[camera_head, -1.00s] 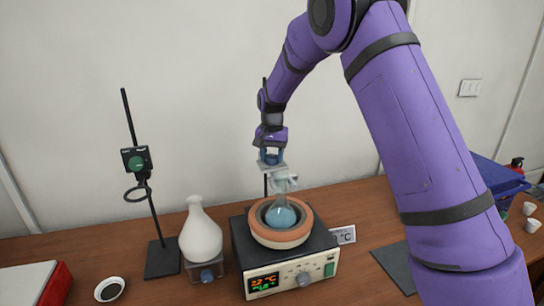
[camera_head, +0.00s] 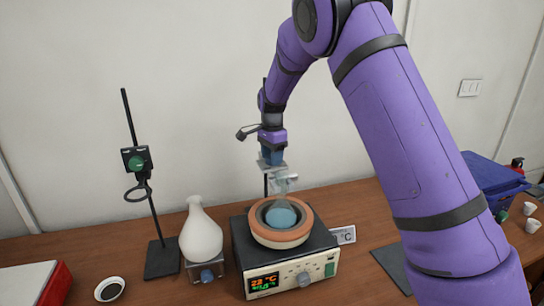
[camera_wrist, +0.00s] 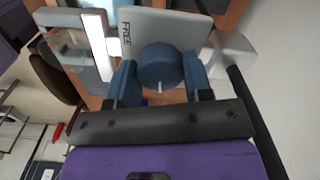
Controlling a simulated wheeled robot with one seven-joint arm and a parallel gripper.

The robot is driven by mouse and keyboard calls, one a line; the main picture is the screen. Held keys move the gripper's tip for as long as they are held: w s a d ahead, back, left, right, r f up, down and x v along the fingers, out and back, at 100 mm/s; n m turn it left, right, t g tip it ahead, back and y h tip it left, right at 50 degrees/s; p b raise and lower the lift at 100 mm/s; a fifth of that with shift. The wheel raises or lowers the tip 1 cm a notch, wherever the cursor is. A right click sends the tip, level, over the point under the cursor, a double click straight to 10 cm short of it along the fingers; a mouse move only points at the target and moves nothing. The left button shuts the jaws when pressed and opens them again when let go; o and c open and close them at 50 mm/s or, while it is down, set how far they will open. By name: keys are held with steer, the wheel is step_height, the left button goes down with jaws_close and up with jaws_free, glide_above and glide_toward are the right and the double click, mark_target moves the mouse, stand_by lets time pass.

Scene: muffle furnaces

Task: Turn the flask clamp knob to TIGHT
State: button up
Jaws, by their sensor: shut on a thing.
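The flask clamp knob (camera_wrist: 160,62) is round and dark blue, on a grey plate (camera_wrist: 185,28) with the word FREE at its left. A pale mark on the knob points to the bottom of the wrist view. A TIGHT label is not visible. My gripper (camera_wrist: 160,78) is shut on the knob, one finger at each side. In the head view my gripper (camera_head: 271,157) points down at the clamp and hides the knob. Below it, a clear flask (camera_head: 283,213) with blue liquid sits in the round heating mantle (camera_head: 262,236).
A stand with a ring and green knob (camera_head: 137,163) is at the left. A white flask (camera_head: 201,235) stands beside the mantle's control box (camera_head: 290,277). A blue bin (camera_head: 490,172) and small white cups (camera_head: 531,217) are at the right.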

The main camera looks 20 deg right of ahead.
steer(key=shift+m, duration=0.3)
steer(key=o, duration=0.9)
step_height(320, 180, up, 11)
steer(key=shift+f, duration=0.1)
stand_by(0.4)
